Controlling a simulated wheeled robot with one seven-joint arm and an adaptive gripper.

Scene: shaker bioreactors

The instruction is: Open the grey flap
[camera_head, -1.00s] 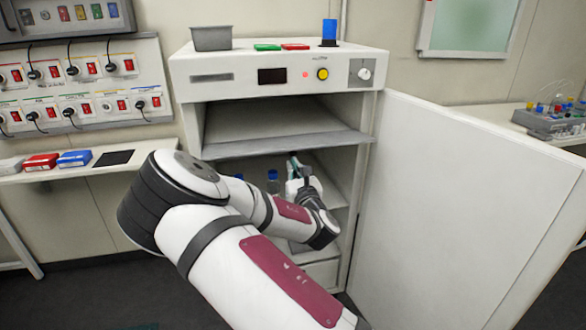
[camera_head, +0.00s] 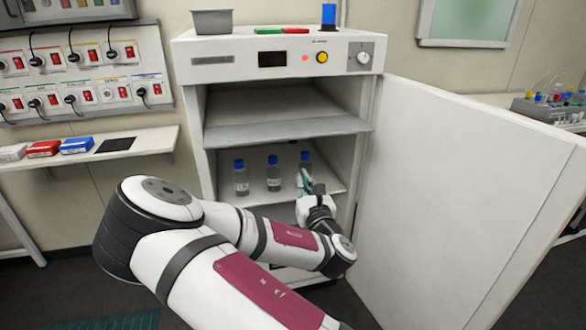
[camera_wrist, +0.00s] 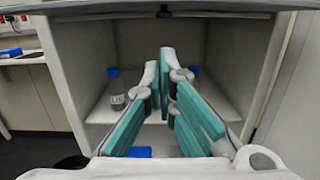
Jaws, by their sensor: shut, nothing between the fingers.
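The grey flap (camera_head: 285,131) lies across the upper part of the white cabinet's opening like a shelf, with open space above it. In the wrist view a dark edge with a small knob (camera_wrist: 163,11) crosses the top of the picture; I cannot tell if it belongs to the flap. My gripper (camera_head: 303,178) is below the flap's front edge, near its right end, apart from it. In the wrist view its teal fingers (camera_wrist: 160,58) are shut and empty, pointing into the lower compartment.
Blue-capped bottles stand on the shelf below: left (camera_head: 240,178), middle (camera_head: 273,174) and right (camera_head: 305,163), the last close behind my gripper. The large white cabinet door (camera_head: 450,200) stands open on the right. A grey tray (camera_head: 211,21) and a blue bottle (camera_head: 328,16) are on top.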

